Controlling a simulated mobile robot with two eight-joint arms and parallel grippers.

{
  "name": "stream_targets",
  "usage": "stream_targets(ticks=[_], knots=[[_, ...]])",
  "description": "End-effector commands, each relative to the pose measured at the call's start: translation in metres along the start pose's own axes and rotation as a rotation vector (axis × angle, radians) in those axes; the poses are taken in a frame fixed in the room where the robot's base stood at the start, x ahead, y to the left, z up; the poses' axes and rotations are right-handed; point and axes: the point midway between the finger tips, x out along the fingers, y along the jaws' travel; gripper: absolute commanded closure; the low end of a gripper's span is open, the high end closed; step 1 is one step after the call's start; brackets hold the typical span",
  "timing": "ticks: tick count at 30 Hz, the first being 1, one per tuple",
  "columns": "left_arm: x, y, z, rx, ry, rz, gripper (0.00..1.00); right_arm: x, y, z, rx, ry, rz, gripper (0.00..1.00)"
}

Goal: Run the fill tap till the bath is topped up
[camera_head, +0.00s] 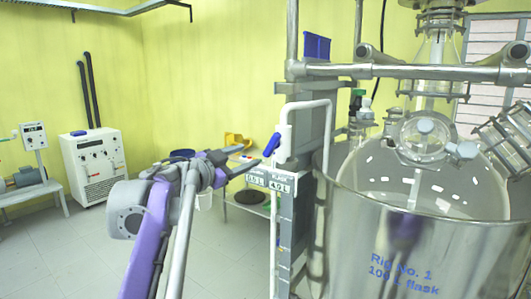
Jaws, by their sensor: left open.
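The steel bath (440,240), marked "Rig No. 1 100 L flask", stands at the right with a large glass flask (450,185) in it. I cannot make out the bath's water level. A blue lever handle (271,145), which looks like the fill tap's, sits tilted beside a white pipe (300,107) on the grey column. A small readout (269,182) below shows about 0.5 L and 4.0 L; its labels are hard to read. My left gripper (244,161) is open and empty, left of the blue handle and apparently apart from it. My right gripper is out of view.
Metal rails (410,71) and clamps cross above the bath. A low table (248,205) with a yellow item (237,140) stands behind my left arm. A white cabinet unit (94,163) stands at the back left.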

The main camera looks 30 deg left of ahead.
Motion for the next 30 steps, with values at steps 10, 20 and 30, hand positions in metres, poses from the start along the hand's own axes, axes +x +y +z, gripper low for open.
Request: stream_targets(ticks=[10,20,30], knots=[[0.062,-0.001,-0.004,0.0,0.004,0.001,0.43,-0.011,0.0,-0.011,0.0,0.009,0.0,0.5],[0.101,-0.001,-0.003,0.001,0.002,-0.002,0.43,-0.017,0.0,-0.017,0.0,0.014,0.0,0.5],[0.103,0.0,-0.002,0.001,0.001,-0.002,0.46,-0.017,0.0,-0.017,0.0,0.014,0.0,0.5]])
